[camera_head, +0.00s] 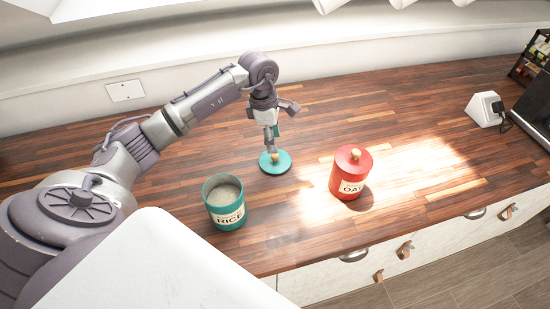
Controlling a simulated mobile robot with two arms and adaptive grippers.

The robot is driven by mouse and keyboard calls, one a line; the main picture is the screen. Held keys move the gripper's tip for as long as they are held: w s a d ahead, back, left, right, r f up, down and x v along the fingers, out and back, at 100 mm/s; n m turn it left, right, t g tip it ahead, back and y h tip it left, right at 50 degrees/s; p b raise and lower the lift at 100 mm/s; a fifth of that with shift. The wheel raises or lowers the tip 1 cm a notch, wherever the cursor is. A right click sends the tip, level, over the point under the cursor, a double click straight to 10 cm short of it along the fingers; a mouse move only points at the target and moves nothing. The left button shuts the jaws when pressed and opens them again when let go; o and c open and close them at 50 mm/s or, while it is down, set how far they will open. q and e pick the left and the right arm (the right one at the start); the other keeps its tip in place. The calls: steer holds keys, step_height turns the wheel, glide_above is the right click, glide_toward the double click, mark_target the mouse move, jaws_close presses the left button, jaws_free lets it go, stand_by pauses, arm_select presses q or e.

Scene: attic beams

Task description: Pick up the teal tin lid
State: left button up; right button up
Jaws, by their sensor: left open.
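The teal tin lid (283,167), a flat disc with a small wooden knob, lies on the wooden countertop in the head view. My left gripper (272,150) points down right over the lid, with its fingertips at the knob. It is open; I cannot tell whether a finger touches the knob. The open teal tin labelled RICE (226,208) stands in front and to the left of the lid, with pale contents up near its rim. My right gripper is not in view.
A red lidded tin (349,178) with a wooden knob stands to the right of the lid. A white block-shaped device (484,109) and a dark rack (535,58) are at the far right. The counter (390,110) behind the red tin is clear.

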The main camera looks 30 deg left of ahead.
mark_target(275, 155)
arm_select(q)
steer(key=shift+f, duration=0.3)
steer(key=shift+f+p, duration=0.35)
steer(key=shift+p, duration=0.05)
steer(key=f, duration=0.1)
steer(key=f+p, duration=0.2)
steer(key=shift+s+d+f, duration=0.1)
steer(key=shift+d+f, duration=0.1)
steer(key=shift+d, duration=0.05)
steer(key=shift+f, duration=0.55)
jaws_close()
